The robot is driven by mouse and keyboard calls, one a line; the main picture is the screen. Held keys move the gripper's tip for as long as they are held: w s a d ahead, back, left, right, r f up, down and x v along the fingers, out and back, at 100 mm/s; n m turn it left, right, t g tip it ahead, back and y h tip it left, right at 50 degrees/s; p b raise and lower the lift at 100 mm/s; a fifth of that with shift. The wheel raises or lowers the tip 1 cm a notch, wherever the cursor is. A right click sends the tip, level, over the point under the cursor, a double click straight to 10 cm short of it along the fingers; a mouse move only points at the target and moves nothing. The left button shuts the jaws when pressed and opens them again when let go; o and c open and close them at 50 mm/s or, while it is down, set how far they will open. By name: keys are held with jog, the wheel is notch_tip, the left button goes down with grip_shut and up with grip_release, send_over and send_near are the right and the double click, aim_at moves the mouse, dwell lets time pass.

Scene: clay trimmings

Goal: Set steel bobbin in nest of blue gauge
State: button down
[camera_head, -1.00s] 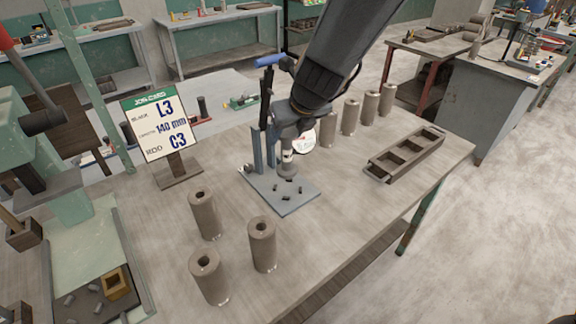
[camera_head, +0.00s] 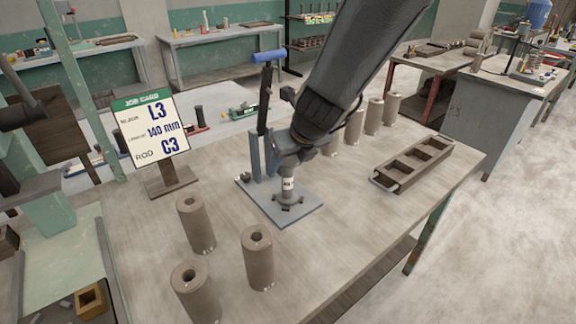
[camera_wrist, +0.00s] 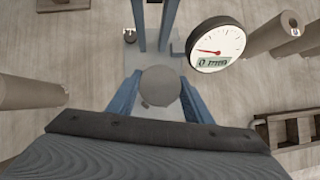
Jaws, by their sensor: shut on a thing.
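The blue gauge has a flat blue-grey base plate (camera_head: 262,205), two uprights and a lever with a blue handle (camera_head: 269,56). My gripper (camera_head: 289,172) is shut on the steel bobbin (camera_head: 288,190), a grey spool with a pale label, upright over the front part of the plate. The bobbin's lower end is down among the short dark pegs of the nest (camera_head: 277,207); I cannot tell whether it touches the plate. In the wrist view, the bobbin's round top (camera_wrist: 160,84) lies between my two blue fingers (camera_wrist: 160,102). The gauge's dial (camera_wrist: 216,44) is right of the uprights.
Several hollow clay cylinders stand in front (camera_head: 196,222) and behind right (camera_head: 374,115). A compartmented wooden tray (camera_head: 412,162) lies at the right. A job card (camera_head: 150,130) stands left of the gauge. The table between gauge and tray is clear.

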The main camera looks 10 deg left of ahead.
jog(key=shift+f, duration=0.1)
jog(key=c, duration=0.9)
grip_release()
jog(key=shift+s+r+p, duration=0.15)
jog(key=shift+r+p, duration=0.15)
jog(key=shift+r, duration=0.15)
jog(key=p+v, duration=0.7)
jog(key=v, duration=0.4)
jog(key=s+d+f+n+g+h, duration=0.1)
jog(key=s+d+n, duration=0.2)
jog(key=d+n, duration=0.6)
jog(key=s+d+f+n+g+h, duration=0.1)
jog(key=s+d+n, duration=0.3)
jog(key=d+n, duration=0.6)
jog(key=s+d+f+n+g+h, duration=0.1)
jog(key=s+d+n, duration=0.3)
jog(key=d+n, duration=0.5)
jog(key=shift+d+f+h, duration=0.4)
jog(key=shift+f+h, duration=0.1)
